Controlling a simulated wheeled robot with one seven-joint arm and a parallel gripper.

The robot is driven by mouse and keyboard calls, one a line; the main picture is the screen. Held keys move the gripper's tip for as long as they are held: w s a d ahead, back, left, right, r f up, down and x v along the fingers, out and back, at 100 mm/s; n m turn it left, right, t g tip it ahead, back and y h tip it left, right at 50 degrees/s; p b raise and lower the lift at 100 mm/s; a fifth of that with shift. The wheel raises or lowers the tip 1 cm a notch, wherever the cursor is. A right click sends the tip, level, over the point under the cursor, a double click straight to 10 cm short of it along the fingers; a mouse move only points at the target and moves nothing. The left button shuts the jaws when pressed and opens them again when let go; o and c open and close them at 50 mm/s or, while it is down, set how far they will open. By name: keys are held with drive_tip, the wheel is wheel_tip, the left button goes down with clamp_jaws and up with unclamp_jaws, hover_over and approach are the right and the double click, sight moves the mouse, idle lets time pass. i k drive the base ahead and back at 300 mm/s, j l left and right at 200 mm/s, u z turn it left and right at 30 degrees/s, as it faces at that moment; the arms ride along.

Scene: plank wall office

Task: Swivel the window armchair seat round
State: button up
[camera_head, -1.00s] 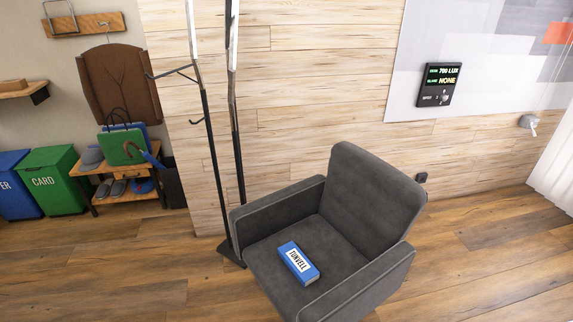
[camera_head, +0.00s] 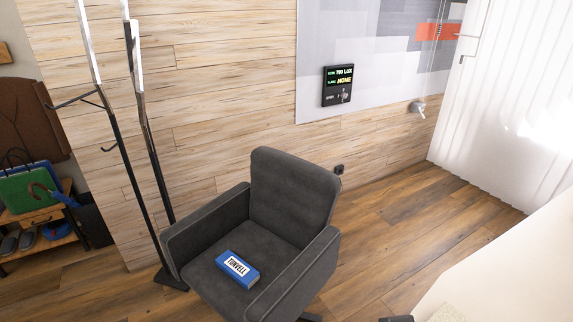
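The dark grey armchair (camera_head: 293,195) stands on the wooden floor in the lower middle of the head view. Its backrest is toward the plank wall and its seat (camera_head: 208,272) opens toward the lower left. A blue box (camera_head: 238,268) with a white label reading "TUNVELL" lies on the seat. Part of the chair's base shows under its right side; the rest is hidden or cut off. My gripper is not in view.
A black coat stand (camera_head: 153,150) stands close to the chair's left side. A pale table top (camera_head: 515,270) fills the lower right. White curtains (camera_head: 510,110) hang at right. A lux display (camera_head: 337,86) is on the wall. Bare floor (camera_head: 400,225) lies right of the chair.

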sight(278, 223)
drive_tip(key=i+j, duration=0.2)
drive_tip(key=j, duration=0.3)
drive_tip(key=i+j+u, duration=0.1)
drive_tip(key=i+j, duration=0.15)
drive_tip(key=j, duration=0.2)
drive_tip(key=i+j, duration=0.2)
drive_tip(key=j, duration=0.25)
drive_tip(key=i+j+u, duration=0.1)
drive_tip(key=i+j, duration=0.15)
drive_tip(key=j, duration=0.25)
drive_tip(key=i+j, duration=0.25)
drive_tip(key=j, duration=0.15)
drive_tip(key=i+j+u, duration=0.15)
drive_tip(key=j, duration=0.3)
drive_tip(key=i+j, duration=0.2)
drive_tip(key=i, duration=0.25)
drive_tip(key=i+j+u, duration=0.1)
drive_tip(key=i, duration=0.35)
drive_tip(key=i+j, duration=0.2)
drive_tip(key=i, duration=0.25)
drive_tip(key=j+u, duration=0.05)
